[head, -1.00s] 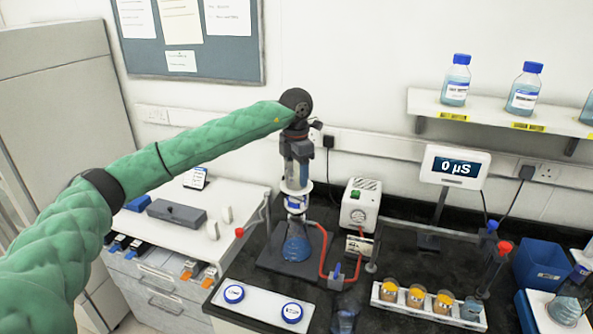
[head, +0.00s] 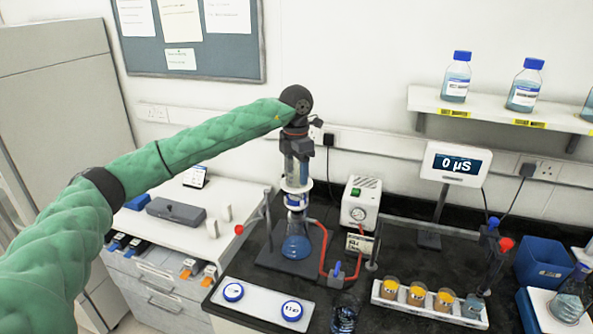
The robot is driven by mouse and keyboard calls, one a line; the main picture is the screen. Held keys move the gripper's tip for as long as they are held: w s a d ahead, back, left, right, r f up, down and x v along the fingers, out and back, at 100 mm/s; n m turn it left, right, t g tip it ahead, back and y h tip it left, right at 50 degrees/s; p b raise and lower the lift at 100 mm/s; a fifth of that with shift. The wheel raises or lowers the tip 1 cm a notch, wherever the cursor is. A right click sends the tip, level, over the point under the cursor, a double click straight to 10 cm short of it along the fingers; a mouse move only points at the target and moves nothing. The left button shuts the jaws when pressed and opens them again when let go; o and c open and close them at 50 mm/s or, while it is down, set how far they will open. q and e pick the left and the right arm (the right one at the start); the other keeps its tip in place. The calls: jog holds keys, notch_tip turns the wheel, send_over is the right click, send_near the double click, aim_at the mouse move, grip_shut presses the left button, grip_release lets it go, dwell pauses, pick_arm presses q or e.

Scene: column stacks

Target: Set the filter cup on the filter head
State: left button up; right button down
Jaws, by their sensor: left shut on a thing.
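The clear filter cup (head: 297,173) is upright, directly above the filter head (head: 297,201) on the flask (head: 296,245). My left gripper (head: 298,150) comes down from above and is shut on the cup's upper part. The cup's lower end meets the pale rim at the top of the filter head; I cannot tell whether it is touching or just above it. The flask with blue liquid stands on a dark base with a support rod to its left. My right gripper is not in view.
A white pump (head: 360,203) with a red hose stands right of the flask. A white tray (head: 262,303) with two blue-lidded dishes lies in front. A rack (head: 428,309) of small cups and a conductivity display (head: 455,164) are to the right.

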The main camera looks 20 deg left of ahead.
pick_arm(q)
jog(key=shift+b, duration=0.4)
dwell(0.8)
jog(key=shift+f+b, duration=0.8)
jog(key=shift+f, duration=0.05)
jog(key=shift+f+b, duration=0.5)
jog(key=shift+b, duration=0.5)
dwell(1.3)
dwell(0.3)
jog(key=o, duration=1.4)
jog(key=shift+s, duration=0.1)
jog(key=shift+r, duration=0.15)
notch_tip(320, 180, up, 9)
jog(key=p, duration=0.1)
dwell(0.6)
